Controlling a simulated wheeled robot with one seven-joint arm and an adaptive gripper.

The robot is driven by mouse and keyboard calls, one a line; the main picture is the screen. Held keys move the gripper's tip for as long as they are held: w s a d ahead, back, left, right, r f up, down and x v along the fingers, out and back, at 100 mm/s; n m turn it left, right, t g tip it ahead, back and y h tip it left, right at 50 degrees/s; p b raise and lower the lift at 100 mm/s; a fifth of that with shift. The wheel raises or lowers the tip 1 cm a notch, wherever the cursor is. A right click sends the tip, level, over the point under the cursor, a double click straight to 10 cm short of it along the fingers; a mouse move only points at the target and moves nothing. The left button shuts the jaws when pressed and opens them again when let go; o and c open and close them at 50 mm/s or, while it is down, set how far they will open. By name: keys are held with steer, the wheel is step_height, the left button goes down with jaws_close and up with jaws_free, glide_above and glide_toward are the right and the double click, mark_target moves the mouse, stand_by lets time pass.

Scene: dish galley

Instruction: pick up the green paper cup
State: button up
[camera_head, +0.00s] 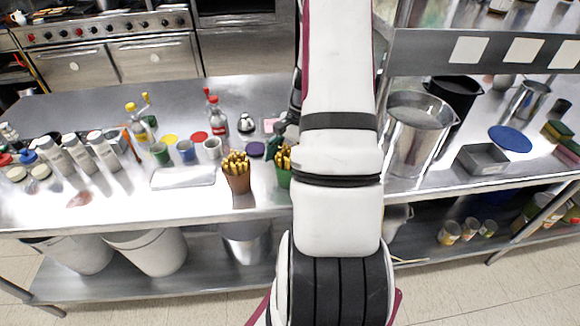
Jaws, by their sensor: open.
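A small green cup (160,153) stands on the steel counter, left of a blue cup (186,151) and a white cup (212,148). A second green cup (284,179), filled with yellow sticks, stands near the counter's front edge, partly hidden by my arm. I cannot tell from this view which is paper. My gripper (289,122) shows only as dark parts at the left edge of my arm, above and behind the filled green cup. It is open; its fingertips are mostly hidden, and I see nothing held in it.
A brown cup (237,181) of yellow sticks stands left of the filled green cup. A pale tray (183,178) lies before the small cups. Bottles stand behind and left. Right of my arm are a large steel pot (417,140) and a grey bin (482,159).

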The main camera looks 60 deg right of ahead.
steer(key=shift+a+f, duration=0.15)
steer(key=shift+f, duration=0.25)
steer(key=shift+c, duration=0.2)
steer(key=c, duration=1.2)
steer(key=shift+r, duration=0.1)
